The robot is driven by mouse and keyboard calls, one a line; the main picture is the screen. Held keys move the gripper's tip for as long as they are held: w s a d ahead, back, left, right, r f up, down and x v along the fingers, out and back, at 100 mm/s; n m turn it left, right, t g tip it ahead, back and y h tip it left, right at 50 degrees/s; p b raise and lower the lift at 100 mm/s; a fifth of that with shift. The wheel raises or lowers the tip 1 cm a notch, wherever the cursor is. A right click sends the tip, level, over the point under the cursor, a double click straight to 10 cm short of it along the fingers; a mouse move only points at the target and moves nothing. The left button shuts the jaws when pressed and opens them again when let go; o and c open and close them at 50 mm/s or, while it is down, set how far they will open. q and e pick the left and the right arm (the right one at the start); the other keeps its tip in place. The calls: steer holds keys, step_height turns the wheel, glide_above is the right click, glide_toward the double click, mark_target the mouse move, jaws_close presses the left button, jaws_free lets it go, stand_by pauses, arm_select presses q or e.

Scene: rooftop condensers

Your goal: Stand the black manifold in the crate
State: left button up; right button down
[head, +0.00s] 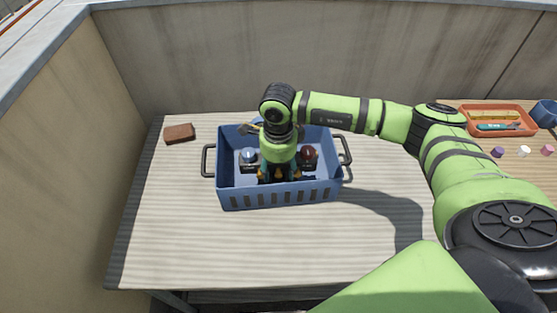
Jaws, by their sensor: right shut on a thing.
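The blue crate (275,197) stands on the table, with a dark handle at each end. My right gripper (279,174) points straight down inside it, near the middle. It is shut on what looks like the black manifold, which has a blue-faced round part (249,155) to the left of the gripper and a red one (308,154) to the right. The manifold's middle is hidden behind the gripper and wrist. It appears upright within the crate walls; I cannot tell whether it touches the crate floor. My left gripper is not in view.
A brown block (179,133) lies at the table's back left. At the right are an orange tray (529,131) with tools, a blue container (546,113) and small purple, white and pink pieces. The table (180,230) is clear in front of and left of the crate. A wall runs behind.

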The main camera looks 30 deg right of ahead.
mark_target(278, 177)
step_height(278, 177, down, 3)
steer(key=shift+w+r, duration=0.1)
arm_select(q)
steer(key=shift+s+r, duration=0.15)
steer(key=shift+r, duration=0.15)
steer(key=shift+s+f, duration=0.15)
arm_select(e)
steer(key=shift+f, duration=0.25)
steer(key=shift+c, duration=2.1)
jaws_free()
arm_select(q)
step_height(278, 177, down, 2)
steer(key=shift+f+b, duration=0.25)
steer(key=shift+b, duration=0.9)
arm_select(e)
step_height(278, 177, up, 12)
steer(key=shift+r, duration=0.1)
steer(key=shift+s, duration=0.2)
